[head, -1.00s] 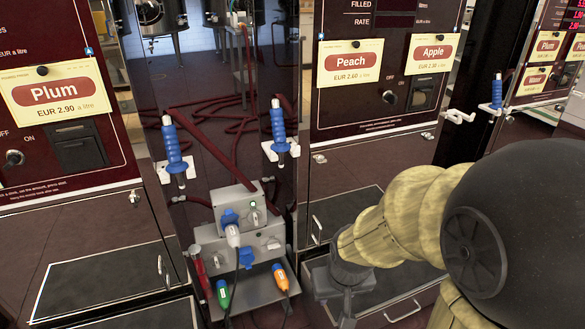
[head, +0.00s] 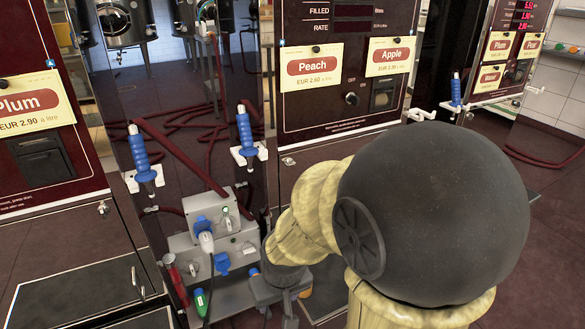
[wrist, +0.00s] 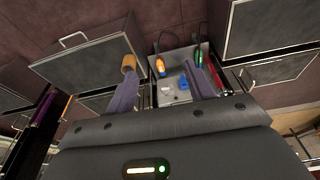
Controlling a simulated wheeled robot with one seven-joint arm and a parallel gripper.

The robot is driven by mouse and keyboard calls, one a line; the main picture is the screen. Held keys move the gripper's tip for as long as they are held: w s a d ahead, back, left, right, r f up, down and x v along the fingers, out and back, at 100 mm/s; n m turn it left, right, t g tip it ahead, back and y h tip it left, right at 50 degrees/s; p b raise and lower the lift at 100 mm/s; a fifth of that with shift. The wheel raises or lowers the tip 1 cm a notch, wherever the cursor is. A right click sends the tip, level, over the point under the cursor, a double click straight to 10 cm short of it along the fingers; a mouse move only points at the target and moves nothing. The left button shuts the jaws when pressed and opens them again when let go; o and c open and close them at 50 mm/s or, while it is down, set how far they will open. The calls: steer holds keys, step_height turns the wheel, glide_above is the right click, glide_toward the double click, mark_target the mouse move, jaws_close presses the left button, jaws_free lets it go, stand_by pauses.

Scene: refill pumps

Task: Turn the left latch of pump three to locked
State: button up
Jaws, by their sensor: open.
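The pump with the Peach and Apple signs has a small latch (head: 289,161) at the upper left corner of its lower panel. Its other lower corner is hidden behind my arm. The Plum pump at left shows a latch (head: 103,208) on its lower panel edge. I cannot read which pump is number three. My gripper (head: 280,292) is low, below and slightly left of the Peach pump's latch and apart from it. In the wrist view my gripper (wrist: 158,68) has its fingers spread and points toward the grey socket box. No latch is clear between the fingers.
The grey socket box (head: 213,217) with blue sockets and cables stands just left of my gripper. Two blue-handled nozzles (head: 140,150) (head: 246,130) hang above it. Cabinet drawers (wrist: 90,65) flank the box. Another pump (head: 505,50) stands far right; floor shows between.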

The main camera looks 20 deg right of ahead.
mark_target(291, 165)
steer(key=w+d+r+t+h, duration=0.1)
steer(key=w+d+t, duration=0.3)
steer(key=w+d, duration=0.3)
steer(key=w+d+t, duration=0.3)
steer(key=w+d, duration=0.2)
steer(key=w, duration=0.4)
steer(key=w+d+r+t+p, duration=0.1)
steer(key=d+r+t, duration=0.1)
steer(key=d+t, duration=0.2)
steer(key=w+d+r+t+y, duration=0.1)
steer(key=w+d+r+t, duration=0.1)
steer(key=d+t, duration=0.2)
steer(key=shift+w+d+r+y+p, duration=0.3)
steer(key=shift+d+p, duration=0.1)
steer(key=shift+d, duration=0.15)
steer(key=shift+s, duration=0.1)
steer(key=shift+f, duration=0.1)
steer(key=w+b, duration=0.1)
steer(key=w, duration=0.7)
steer(key=w+b, duration=0.1)
steer(key=w, duration=0.7)
steer(key=shift+w+a+b, duration=0.2)
steer(key=shift+w+b, duration=0.1)
steer(key=shift+b, duration=0.05)
steer(key=shift+w+a, duration=0.15)
steer(key=shift+w, duration=0.35)
